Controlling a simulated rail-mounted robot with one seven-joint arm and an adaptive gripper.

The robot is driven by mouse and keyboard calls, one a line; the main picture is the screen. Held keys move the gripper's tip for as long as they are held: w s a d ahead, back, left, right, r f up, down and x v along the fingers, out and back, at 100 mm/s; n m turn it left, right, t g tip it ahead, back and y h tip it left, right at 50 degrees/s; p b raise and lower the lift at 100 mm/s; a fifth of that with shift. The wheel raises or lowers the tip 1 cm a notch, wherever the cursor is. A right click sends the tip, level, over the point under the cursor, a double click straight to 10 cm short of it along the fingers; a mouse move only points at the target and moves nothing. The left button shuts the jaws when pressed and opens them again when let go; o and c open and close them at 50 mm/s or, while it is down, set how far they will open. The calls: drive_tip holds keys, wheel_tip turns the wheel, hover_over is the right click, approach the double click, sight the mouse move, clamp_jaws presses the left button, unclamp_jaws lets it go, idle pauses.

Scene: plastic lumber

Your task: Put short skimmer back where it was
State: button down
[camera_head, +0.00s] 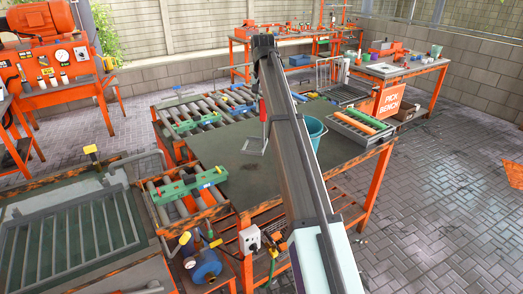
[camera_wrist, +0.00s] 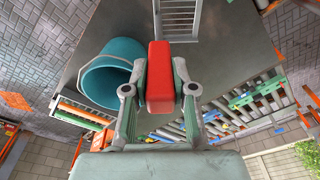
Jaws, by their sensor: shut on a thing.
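The short skimmer has a red handle (camera_wrist: 160,75) and a flat grey slotted head (camera_wrist: 177,14). In the head view its handle (camera_head: 263,109) hangs upright beside my arm, and its head (camera_head: 252,146) is low over the dark tabletop (camera_head: 222,160). I cannot tell whether the head touches the top. My gripper (camera_wrist: 163,88) is shut on the red handle, one finger on each side. In the head view my arm hides most of the gripper.
A teal bucket (camera_head: 316,128) stands on the table just right of my arm; it also shows in the wrist view (camera_wrist: 102,75). Roller conveyors (camera_head: 205,110) run along the back left. A tray of rollers (camera_head: 360,124) is at the right. The tabletop's front left is clear.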

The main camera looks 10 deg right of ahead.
sight(263, 120)
wheel_tip(263, 120, down, 16)
drive_tip(key=p, duration=0.3)
idle(0.4)
drive_tip(key=c, duration=0.9)
unclamp_jaws()
drive_tip(key=shift+f, duration=0.1)
drive_tip(key=shift+c, duration=0.2)
drive_tip(key=r, duration=0.4)
drive_tip(key=r+b, duration=0.1)
drive_tip(key=r, duration=0.3)
drive_tip(key=s+r+b, duration=0.1)
drive_tip(key=r, duration=0.3)
drive_tip(key=shift+a+r, duration=0.1)
drive_tip(key=shift+a, duration=0.05)
